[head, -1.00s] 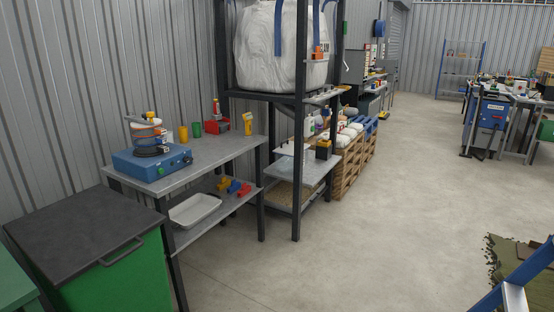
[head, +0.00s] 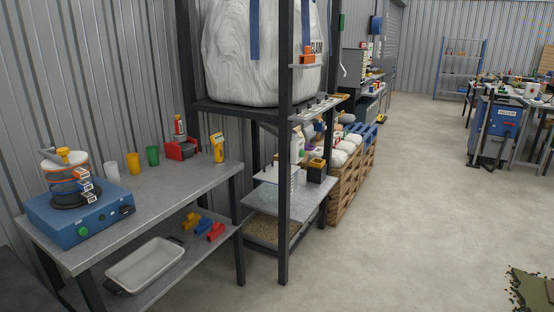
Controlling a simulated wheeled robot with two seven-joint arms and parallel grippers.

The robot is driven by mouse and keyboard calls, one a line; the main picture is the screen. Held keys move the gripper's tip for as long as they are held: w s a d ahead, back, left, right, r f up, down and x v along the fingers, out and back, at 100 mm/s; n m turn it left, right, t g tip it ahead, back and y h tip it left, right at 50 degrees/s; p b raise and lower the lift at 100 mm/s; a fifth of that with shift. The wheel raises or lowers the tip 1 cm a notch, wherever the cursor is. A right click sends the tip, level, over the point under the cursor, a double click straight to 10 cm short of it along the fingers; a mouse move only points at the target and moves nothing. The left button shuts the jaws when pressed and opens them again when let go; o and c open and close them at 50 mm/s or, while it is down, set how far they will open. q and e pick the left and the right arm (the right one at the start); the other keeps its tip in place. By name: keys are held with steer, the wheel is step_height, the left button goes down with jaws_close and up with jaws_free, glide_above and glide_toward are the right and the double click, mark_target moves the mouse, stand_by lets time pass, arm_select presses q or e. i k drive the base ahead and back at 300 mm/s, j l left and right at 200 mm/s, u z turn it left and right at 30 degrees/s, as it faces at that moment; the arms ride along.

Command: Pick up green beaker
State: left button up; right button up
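The green beaker (head: 152,155) stands upright on the grey workbench (head: 165,200), near its back edge by the corrugated wall. A yellow-orange beaker (head: 133,163) stands just left of it, and a pale beaker (head: 111,171) stands further left. Neither of my grippers shows in the head view. The green beaker's top and front are unobstructed from here.
A blue sieve shaker (head: 80,214) stands on the bench's left end. A red bin (head: 181,149) and a yellow handheld device (head: 217,147) stand right of the beakers. A white tray (head: 145,264) lies on the lower shelf. Open concrete floor (head: 400,210) lies right of the dark rack (head: 284,180).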

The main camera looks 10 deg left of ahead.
mark_target(151, 151)
steer(key=i, duration=0.8)
steer(key=i+u, duration=0.15)
steer(key=i, duration=0.6)
steer(key=i+l+u, duration=0.15)
steer(key=i+u, duration=0.2)
steer(key=i, duration=0.15)
steer(key=i+l+u, duration=0.7)
steer(key=i+l, duration=0.05)
steer(key=i, duration=0.1)
